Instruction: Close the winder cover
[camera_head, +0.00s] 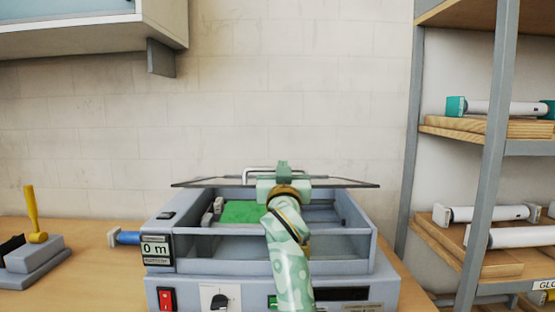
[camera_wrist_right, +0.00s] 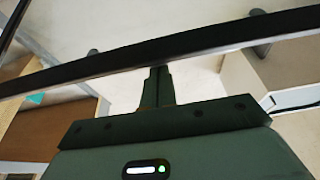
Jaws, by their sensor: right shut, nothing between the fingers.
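The winder cover (camera_head: 345,182) is a thin, dark-edged panel, seen nearly edge-on above the open top of the grey laminator (camera_head: 205,268). It is raised, not lying down on the housing. A pale bar handle (camera_head: 256,169) shows at its middle, partly hidden by my right gripper. My right gripper (camera_head: 283,168) is shut and empty at the cover's middle. In the right wrist view its closed fingertips (camera_wrist_right: 157,75) reach a dark bar (camera_wrist_right: 215,48) that crosses the picture; I cannot tell whether they touch it. My left gripper is not in view.
Inside the laminator lies a green sheet (camera_head: 240,212). A grey block with a yellow lever (camera_head: 31,215) stands on the wooden table (camera_head: 75,290) at left. A metal-framed shelf (camera_head: 490,140) with white rolls is at right. A cabinet (camera_head: 90,30) hangs upper left.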

